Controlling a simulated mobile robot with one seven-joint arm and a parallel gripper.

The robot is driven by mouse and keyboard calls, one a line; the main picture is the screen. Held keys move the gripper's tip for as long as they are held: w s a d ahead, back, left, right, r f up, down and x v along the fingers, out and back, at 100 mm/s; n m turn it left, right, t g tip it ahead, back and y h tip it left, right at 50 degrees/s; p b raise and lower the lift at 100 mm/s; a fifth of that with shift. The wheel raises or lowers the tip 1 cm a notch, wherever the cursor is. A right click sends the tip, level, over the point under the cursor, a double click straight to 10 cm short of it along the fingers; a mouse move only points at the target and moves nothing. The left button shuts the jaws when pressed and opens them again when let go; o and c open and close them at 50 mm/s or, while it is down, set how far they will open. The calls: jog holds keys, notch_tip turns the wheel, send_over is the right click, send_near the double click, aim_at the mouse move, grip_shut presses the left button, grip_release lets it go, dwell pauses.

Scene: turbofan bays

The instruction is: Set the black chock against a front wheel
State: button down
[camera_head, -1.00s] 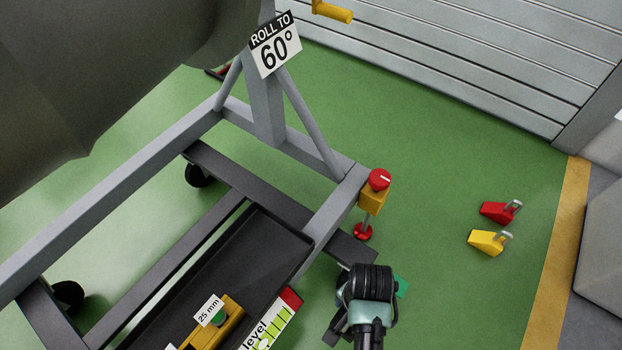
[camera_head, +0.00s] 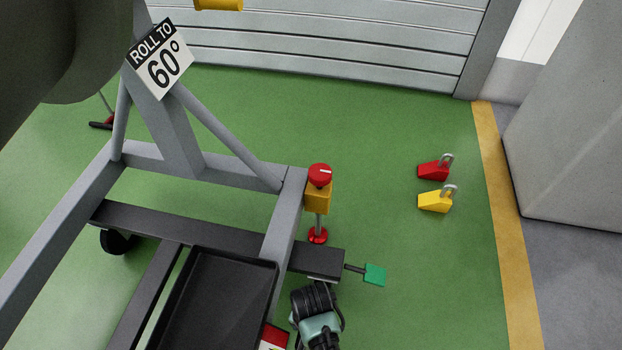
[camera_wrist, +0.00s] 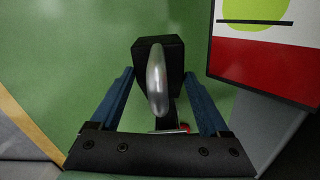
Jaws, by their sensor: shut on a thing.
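The black chock (camera_wrist: 175,60) with a silver loop handle is between the blue fingers of my gripper (camera_wrist: 160,82) in the wrist view. The gripper is shut on it, above the green floor. In the head view my wrist hides the gripper and chock, beside the right end of the stand's dark crossbar (camera_head: 220,236). One black wheel (camera_head: 118,241) shows under the crossbar at left. Any wheel under the right end is hidden. A green pedal (camera_head: 375,275) sticks out there.
A red chock (camera_head: 432,170) and a yellow chock (camera_head: 434,202) stand on the floor at right. A red-topped yellow post (camera_head: 318,195) is at the stand's corner. A black tray (camera_head: 215,300) is left of my wrist. A grey cabinet (camera_head: 570,130) stands far right.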

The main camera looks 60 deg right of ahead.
notch_tip(320, 180, down, 15)
jog(key=b, duration=0.9)
jog(key=shift+r+b, duration=0.15)
jog(key=shift+b, duration=0.2)
grip_release()
notch_tip(320, 180, up, 12)
jog(key=p, duration=0.8)
jog(key=shift+p, duration=0.4)
